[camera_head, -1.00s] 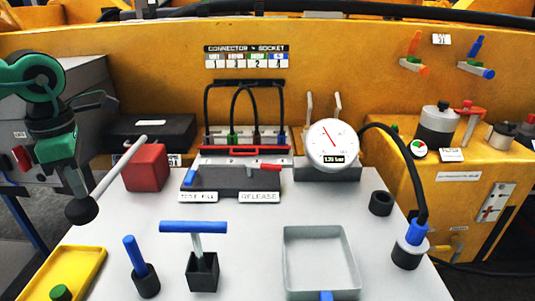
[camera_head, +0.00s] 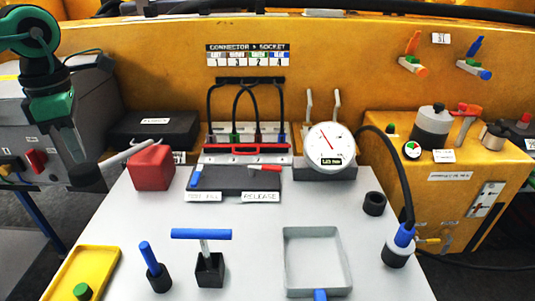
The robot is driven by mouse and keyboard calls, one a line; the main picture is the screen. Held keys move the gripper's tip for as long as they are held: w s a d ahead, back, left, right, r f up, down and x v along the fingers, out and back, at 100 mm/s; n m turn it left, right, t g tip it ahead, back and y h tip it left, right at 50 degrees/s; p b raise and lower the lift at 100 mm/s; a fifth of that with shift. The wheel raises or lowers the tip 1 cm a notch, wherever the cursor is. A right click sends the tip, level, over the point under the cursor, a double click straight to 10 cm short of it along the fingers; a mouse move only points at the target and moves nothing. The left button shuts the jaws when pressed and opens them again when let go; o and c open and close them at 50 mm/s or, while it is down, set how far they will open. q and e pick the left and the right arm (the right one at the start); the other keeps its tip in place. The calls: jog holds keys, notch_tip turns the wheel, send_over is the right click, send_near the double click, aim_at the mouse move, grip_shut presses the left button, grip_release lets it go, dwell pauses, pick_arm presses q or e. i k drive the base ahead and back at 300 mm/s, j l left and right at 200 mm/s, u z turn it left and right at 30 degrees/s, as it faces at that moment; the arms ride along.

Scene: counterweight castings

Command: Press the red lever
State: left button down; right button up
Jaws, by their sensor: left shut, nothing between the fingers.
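The red lever (camera_head: 265,169) is a small red handle at the right of the dark grey release box, above the plate marked RELEASE (camera_head: 262,197). A blue lever (camera_head: 196,177) sits at the left end of the same box. My left gripper (camera_head: 157,143) comes in from the left, its thin grey fingers shut and empty. Its tip shows at the top edge of a red block (camera_head: 152,170), left of the release box and well apart from the red lever. Whether the tip touches the block I cannot tell. My right gripper is not in view.
A round gauge (camera_head: 330,147) stands right of the release box, and looped cables (camera_head: 247,100) rise behind it. In front are a blue T-handle (camera_head: 201,234), a grey tray (camera_head: 289,262) and a yellow tray (camera_head: 112,255).

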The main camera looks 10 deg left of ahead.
aim_at(273, 168)
jog(key=k+j, duration=0.2)
jog(key=k, duration=0.3)
jog(key=k+j, duration=0.25)
jog(key=k, duration=0.2)
